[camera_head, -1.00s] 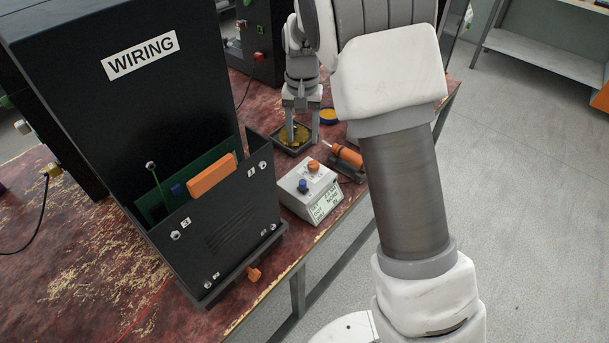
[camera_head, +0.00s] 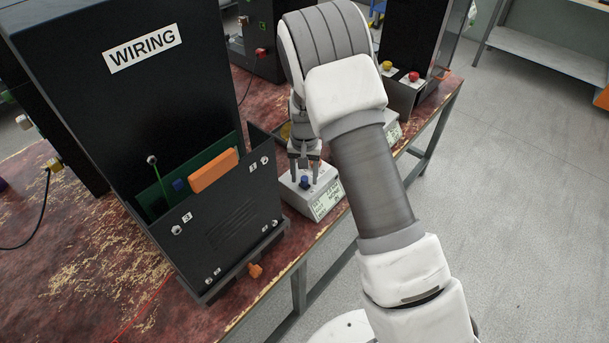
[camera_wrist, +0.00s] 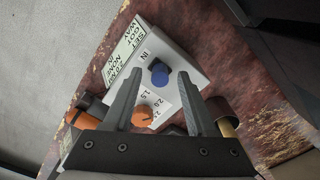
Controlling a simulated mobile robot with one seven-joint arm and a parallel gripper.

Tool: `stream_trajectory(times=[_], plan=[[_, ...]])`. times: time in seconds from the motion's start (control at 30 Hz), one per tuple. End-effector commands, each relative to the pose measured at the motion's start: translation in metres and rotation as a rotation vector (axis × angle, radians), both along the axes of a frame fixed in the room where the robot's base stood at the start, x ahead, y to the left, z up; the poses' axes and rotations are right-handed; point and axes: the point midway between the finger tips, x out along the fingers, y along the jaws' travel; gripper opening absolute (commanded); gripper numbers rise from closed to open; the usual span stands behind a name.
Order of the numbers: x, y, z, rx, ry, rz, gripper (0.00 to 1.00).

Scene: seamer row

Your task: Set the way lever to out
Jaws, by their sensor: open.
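A small pale control box (camera_head: 296,197) stands on the bench beside the WIRING cabinet; it also shows in the wrist view (camera_wrist: 178,50). On its top is a blue knob-like lever (camera_wrist: 159,73), with "IN" printed beside it, and an orange knob (camera_wrist: 142,116) by a number scale. The blue lever also shows in the head view (camera_head: 305,182). A sign panel (camera_wrist: 121,50) on the box includes the word WAY. My gripper (camera_head: 305,177) is open and points down over the box, its fingertips on either side of the blue lever. I cannot tell whether they touch it.
The black WIRING cabinet (camera_head: 95,110) stands close on the left, with an open-topped front panel (camera_head: 230,225) and an orange block (camera_head: 213,170). Another dark machine (camera_head: 410,45) with yellow and red knobs stands behind my arm. Grey floor (camera_head: 520,200) is clear on the right.

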Motion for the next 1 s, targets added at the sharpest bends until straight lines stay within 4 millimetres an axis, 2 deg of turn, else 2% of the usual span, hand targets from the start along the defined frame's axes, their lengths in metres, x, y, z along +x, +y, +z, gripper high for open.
stream_trajectory(times=[0.3,0.6,1.0], plan=[[0.0002,0.0,-0.0022,0.0,0.0,-0.001,0.55],[0.0002,-0.0001,-0.002,0.0,0.0,-0.001,0.01],[0.0002,0.0,-0.0018,0.0,0.0,-0.001,0.0]])
